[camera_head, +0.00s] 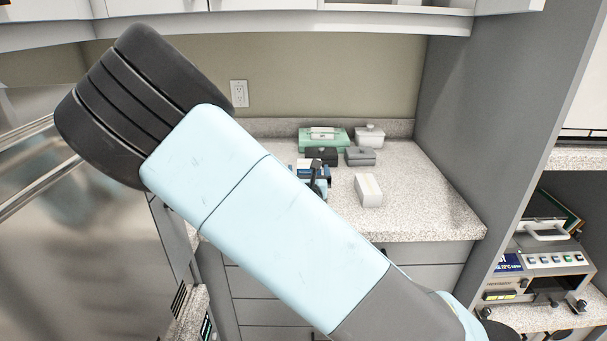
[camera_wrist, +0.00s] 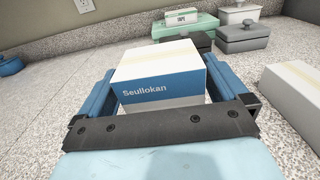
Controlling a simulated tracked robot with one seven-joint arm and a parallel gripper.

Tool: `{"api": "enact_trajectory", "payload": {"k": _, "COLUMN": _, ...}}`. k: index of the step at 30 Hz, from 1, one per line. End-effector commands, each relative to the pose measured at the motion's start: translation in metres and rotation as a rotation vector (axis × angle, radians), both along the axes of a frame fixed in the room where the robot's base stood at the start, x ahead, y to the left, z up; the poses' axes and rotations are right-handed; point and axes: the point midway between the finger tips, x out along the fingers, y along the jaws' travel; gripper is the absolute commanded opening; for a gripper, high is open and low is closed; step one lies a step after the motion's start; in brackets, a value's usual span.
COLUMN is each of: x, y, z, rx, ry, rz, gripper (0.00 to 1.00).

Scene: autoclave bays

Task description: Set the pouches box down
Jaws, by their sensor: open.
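The pouches box (camera_wrist: 158,88), white on top with a blue side lettered "Seullokan", stands upright between the fingers of my gripper (camera_wrist: 160,78) in the wrist view. My gripper is open, with one blue finger on each side of the box. The box appears to rest on the speckled counter (camera_wrist: 40,125), though its lower edge is partly hidden by my gripper. In the head view my gripper (camera_head: 318,180) is small and partly hidden behind my arm, over the counter's middle.
A white box (camera_head: 369,190) lies to the right. Behind stand a green box (camera_head: 312,141), a dark box (camera_head: 318,155), a grey lidded container (camera_head: 361,157) and a white lidded one (camera_head: 371,137). A blue object (camera_wrist: 10,66) is at far left. The counter's front right is clear.

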Motion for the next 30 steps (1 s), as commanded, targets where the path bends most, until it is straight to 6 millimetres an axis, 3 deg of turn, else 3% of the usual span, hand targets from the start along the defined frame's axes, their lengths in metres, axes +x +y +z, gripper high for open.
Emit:
{"api": "enact_trajectory", "payload": {"k": 18, "x": -0.066, "y": 0.003, "z": 0.001, "rx": -0.001, "ry": 0.001, "rz": 0.002, "gripper": 1.00}}
{"api": "enact_trajectory", "payload": {"k": 30, "x": -0.075, "y": 0.003, "z": 0.001, "rx": 0.000, "ry": 0.000, "rz": 0.001, "gripper": 1.00}}
